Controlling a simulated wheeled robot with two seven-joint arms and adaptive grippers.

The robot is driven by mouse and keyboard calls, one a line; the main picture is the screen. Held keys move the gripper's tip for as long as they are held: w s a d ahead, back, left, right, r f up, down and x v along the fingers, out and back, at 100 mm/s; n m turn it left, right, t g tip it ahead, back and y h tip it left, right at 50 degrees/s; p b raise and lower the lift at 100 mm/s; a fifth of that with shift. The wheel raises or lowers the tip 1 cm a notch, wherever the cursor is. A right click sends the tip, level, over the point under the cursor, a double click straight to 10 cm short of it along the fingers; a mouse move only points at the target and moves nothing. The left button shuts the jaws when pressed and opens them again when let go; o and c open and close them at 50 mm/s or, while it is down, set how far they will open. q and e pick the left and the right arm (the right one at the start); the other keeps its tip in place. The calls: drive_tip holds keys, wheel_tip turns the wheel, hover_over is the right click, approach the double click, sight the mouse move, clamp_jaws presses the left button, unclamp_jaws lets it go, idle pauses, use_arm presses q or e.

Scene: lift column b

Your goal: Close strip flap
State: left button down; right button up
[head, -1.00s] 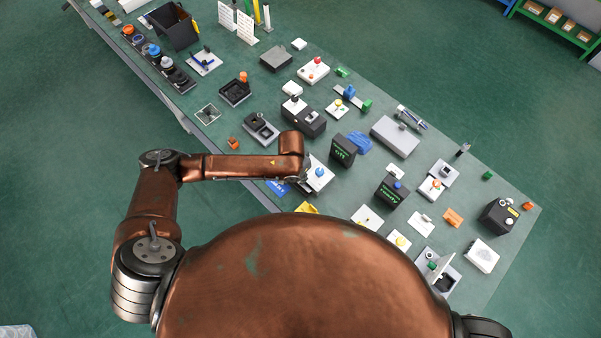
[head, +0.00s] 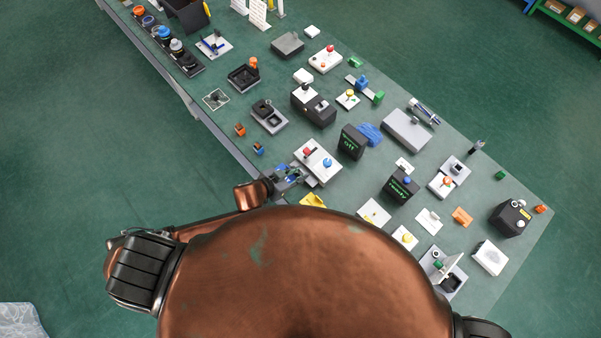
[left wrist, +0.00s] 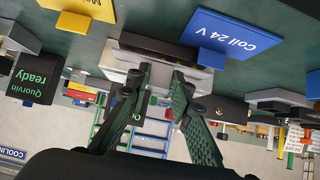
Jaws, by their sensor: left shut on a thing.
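My left gripper (head: 296,177) is at the table's front edge, beside the white panel with red and blue knobs (head: 318,160). In the left wrist view my left gripper (left wrist: 163,72) has its fingertips shut on a pale grey part (left wrist: 166,61) below a dark bar (left wrist: 168,48). I cannot tell for sure whether this part is the strip flap. The part's far side is hidden. A tilted white plate (head: 453,266) stands on a grey box at the lower right of the head view. My right gripper is not in view.
A blue "Coil 24 V" plate (left wrist: 230,33) and a yellow plate (left wrist: 80,8) flank the held part. The yellow plate also shows in the head view (head: 313,200). Boxes, knobs and plates crowd the green table. Open floor (head: 110,150) lies left of it.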

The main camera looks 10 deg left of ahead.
use_arm(q)
drive_tip(key=shift+a+f+t+b, duration=0.1)
drive_tip(key=shift+f+t+b, duration=0.1)
drive_tip(key=shift+t+b, duration=0.1)
drive_tip(key=shift+r, duration=0.15)
drive_tip(key=c, duration=1.7)
unclamp_jaws()
drive_tip(key=v, duration=1.2)
drive_tip(key=shift+a, duration=0.1)
